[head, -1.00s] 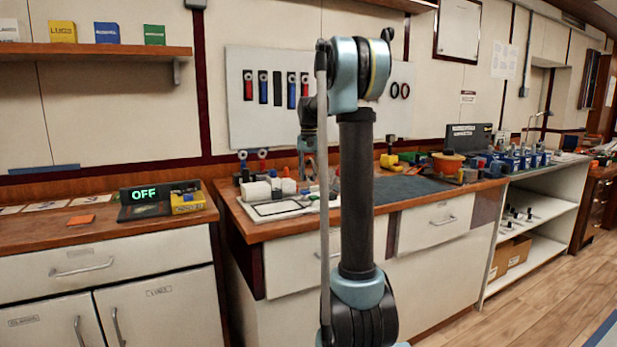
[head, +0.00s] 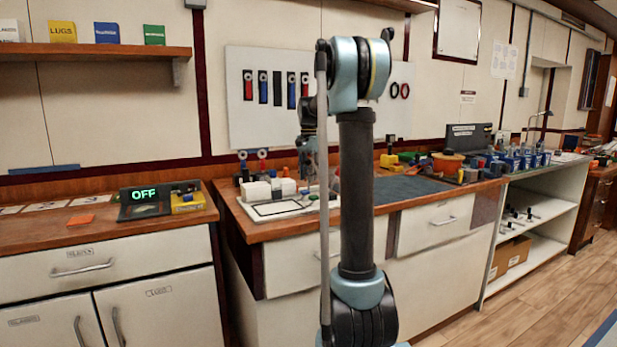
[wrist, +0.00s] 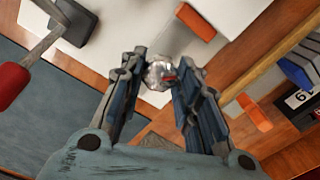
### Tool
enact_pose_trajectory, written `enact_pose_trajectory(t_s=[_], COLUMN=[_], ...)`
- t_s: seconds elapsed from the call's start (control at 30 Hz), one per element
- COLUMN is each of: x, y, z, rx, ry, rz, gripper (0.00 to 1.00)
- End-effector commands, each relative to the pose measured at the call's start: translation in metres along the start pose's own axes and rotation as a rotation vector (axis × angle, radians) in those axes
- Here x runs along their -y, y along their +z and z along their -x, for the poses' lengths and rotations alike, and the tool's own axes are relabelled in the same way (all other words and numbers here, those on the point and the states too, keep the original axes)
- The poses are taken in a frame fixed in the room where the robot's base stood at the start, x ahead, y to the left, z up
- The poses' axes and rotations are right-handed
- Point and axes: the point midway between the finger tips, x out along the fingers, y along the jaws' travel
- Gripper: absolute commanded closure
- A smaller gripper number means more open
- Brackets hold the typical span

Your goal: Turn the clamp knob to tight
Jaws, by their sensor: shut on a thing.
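The clamp knob is most likely the small round silver knob (wrist: 157,73) with a red mark on its side, between my fingertips in the wrist view. My gripper (wrist: 161,76) is shut on it, one finger on each side. In the head view my gripper (head: 309,172) points down over the middle bench, by the white plate with white blocks. The knob is too small to make out there, and its pointer setting cannot be read.
In the wrist view a grey lever with a red handle (wrist: 12,84) is at left. An orange block (wrist: 195,22) lies on the white plate (wrist: 128,28); another orange piece (wrist: 255,112) lies at right. The dark mat (head: 410,188) is mostly clear. A display (head: 144,194) reads OFF.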

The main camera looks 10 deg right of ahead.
Motion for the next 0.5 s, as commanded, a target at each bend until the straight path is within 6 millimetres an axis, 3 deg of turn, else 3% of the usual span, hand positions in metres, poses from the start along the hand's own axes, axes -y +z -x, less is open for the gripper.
enact_pose_trajectory(t_s=[0.27,0.3,0.37,0.4,0.5], x=[0.002,0.002,0.0019,0.0017,0.0012], y=[0.0004,0.0004,0.0005,0.0005,0.0004], z=[0.0003,0.0003,0.0003,0.0002,0.0002], rx=[0.0,0.0,0.001,0.001,0.001], ry=[-0.004,-0.004,-0.003,-0.003,-0.002], rz=[0.001,0.001,0.001,0.001,0.001], gripper=[0.94,0.68,0.54,0.49,0.49])
